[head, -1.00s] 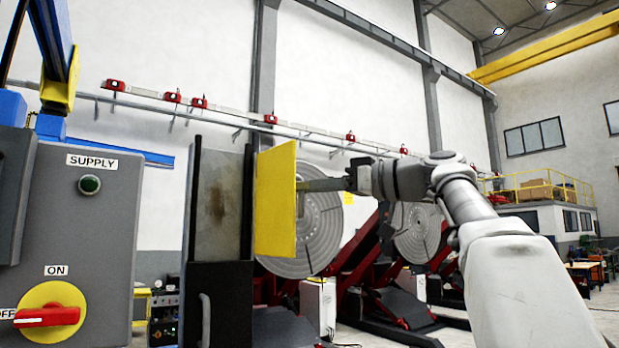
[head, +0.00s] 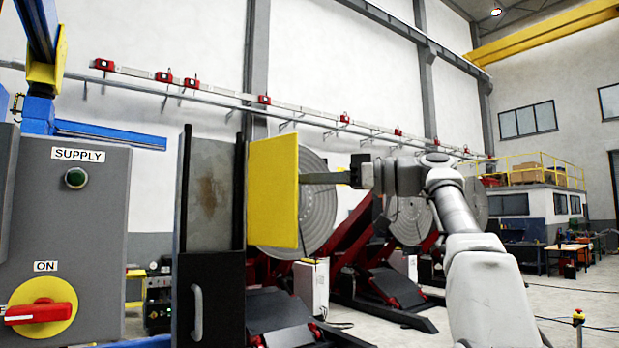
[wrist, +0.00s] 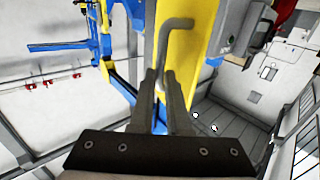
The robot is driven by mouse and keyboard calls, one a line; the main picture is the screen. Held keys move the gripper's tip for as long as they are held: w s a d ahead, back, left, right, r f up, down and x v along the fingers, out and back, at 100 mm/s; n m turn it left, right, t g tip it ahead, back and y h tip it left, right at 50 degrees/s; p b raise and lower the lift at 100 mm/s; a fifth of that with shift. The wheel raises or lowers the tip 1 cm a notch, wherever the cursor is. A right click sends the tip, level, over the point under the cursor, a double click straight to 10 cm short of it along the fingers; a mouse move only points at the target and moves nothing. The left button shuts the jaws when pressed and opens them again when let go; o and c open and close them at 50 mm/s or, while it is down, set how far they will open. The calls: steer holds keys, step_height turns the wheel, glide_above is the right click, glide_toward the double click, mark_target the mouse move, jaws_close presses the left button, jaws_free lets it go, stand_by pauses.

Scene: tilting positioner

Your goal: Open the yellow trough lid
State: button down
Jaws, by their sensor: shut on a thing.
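The yellow trough lid (head: 273,192) stands upright at the right edge of a tall dark trough box (head: 208,295), swung out from it. The box's front opening shows a stained grey inner face (head: 210,195). In the head view my gripper (head: 305,179) reaches the lid from the right, with the fingertips partly hidden behind the lid's edge. In the wrist view the gripper fingers (wrist: 161,78) are shut on a grey bent handle (wrist: 178,24) in front of the yellow lid (wrist: 178,60).
A grey control cabinet (head: 75,200) with a green button and a red switch (head: 40,312) on a yellow disc stands at the left. Large round positioner plates (head: 312,205) on red frames stand behind my arm. Open floor (head: 560,310) shows at the right.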

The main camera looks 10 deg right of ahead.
steer(key=shift+w+f, duration=0.1)
steer(key=shift+f, duration=0.1)
steer(key=c, duration=1.2)
jaws_free()
steer(key=shift+a, duration=0.15)
steer(key=o, duration=0.3)
steer(key=shift+w+a, duration=0.15)
steer(key=shift+w, duration=0.05)
steer(key=shift+s, duration=0.15)
